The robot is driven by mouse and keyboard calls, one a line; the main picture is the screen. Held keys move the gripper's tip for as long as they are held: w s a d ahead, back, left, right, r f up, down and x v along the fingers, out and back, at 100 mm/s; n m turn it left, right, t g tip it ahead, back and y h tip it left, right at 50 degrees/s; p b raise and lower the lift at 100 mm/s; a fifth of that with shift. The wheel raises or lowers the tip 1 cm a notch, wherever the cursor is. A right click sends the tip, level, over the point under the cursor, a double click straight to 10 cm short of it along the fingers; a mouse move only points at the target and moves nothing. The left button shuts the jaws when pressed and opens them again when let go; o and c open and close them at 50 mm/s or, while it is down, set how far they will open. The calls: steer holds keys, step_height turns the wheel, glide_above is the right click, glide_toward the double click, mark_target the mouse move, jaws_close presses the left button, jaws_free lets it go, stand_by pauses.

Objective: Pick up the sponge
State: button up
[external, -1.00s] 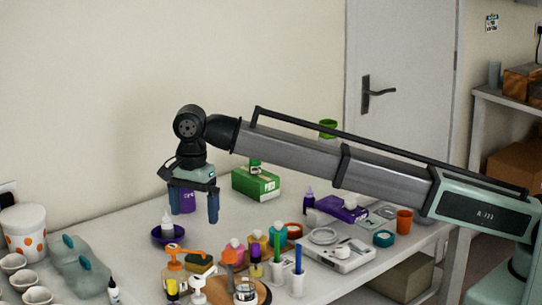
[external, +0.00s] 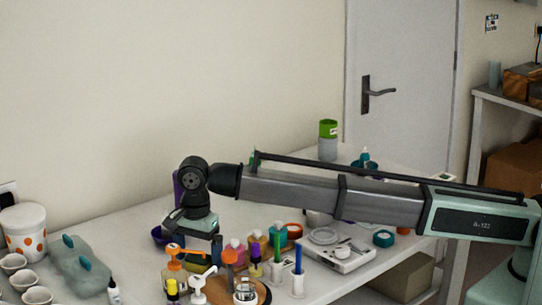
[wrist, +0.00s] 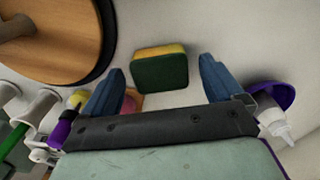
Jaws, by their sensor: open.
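The sponge (wrist: 160,72) is a small block, dark green with a yellow layer. In the wrist view it lies on the table, beyond and between my two blue fingertips, with clear space on both sides. In the external view the sponge (external: 196,264) is mostly hidden behind bottles and below my gripper (external: 202,252). My gripper is open and empty, pointing down above the sponge; both fingers also show in the wrist view (wrist: 162,66). I cannot tell the exact height left between the fingertips and the sponge.
A purple bowl (external: 159,236) stands left of my gripper. An orange-topped pump bottle (external: 173,270) and several small bottles crowd the front and right. A round wooden board (wrist: 55,40) lies close by. A digital scale (external: 343,258) sits farther right.

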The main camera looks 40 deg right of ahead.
steer(key=shift+f, duration=0.65)
steer(key=c, duration=1)
